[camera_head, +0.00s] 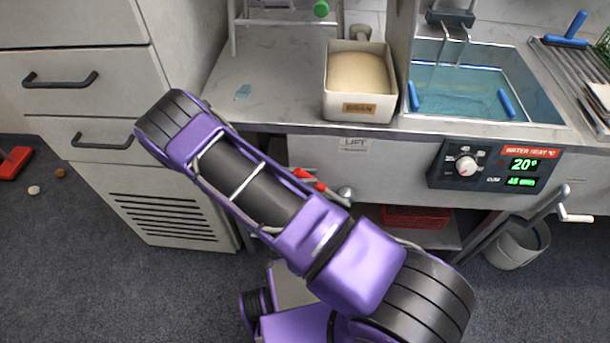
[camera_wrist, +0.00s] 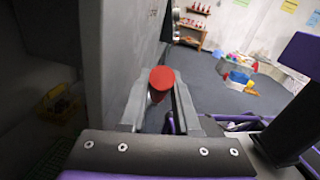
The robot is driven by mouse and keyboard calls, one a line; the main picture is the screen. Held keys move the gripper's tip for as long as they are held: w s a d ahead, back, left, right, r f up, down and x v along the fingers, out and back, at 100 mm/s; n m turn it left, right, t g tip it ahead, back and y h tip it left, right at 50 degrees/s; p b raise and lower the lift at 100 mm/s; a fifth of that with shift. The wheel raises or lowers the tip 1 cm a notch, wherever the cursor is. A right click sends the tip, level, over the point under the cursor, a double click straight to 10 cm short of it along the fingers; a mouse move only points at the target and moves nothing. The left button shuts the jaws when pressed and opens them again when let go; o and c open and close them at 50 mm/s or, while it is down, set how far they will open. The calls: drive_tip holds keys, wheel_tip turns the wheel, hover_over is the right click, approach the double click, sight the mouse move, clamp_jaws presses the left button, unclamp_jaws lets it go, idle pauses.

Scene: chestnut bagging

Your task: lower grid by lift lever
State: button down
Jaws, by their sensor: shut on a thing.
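The lift lever has a red handle (camera_head: 309,178), which shows just below the LIFT label, partly hidden by my arm. In the wrist view its round red end (camera_wrist: 161,78) stands between the two fingers of my gripper (camera_wrist: 160,100), which is shut on it. In the head view my gripper is hidden behind my purple arm. The grid appears to be in the water basin (camera_head: 455,62) at the upper right. Two blue handles (camera_head: 506,103) show there, and a metal hook piece (camera_head: 450,45) hangs above it.
A bin labelled BRAN (camera_head: 360,108) stands on the counter (camera_head: 270,90) left of the basin. A control panel (camera_head: 494,165) reads 20°. A crank (camera_head: 574,216) juts out at the right above a bucket (camera_head: 517,246). A red crate (camera_head: 415,217) sits below. Drawers (camera_head: 75,85) stand left.

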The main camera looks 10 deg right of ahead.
drive_tip(key=shift+f, duration=0.2)
drive_tip(key=c, duration=0.9)
unclamp_jaws()
drive_tip(key=shift+o, duration=1.2)
drive_tip(key=shift+r, duration=0.1)
drive_tip(key=w+a, duration=0.3)
drive_tip(key=a, duration=1.4)
drive_tip(key=shift+a, duration=0.15)
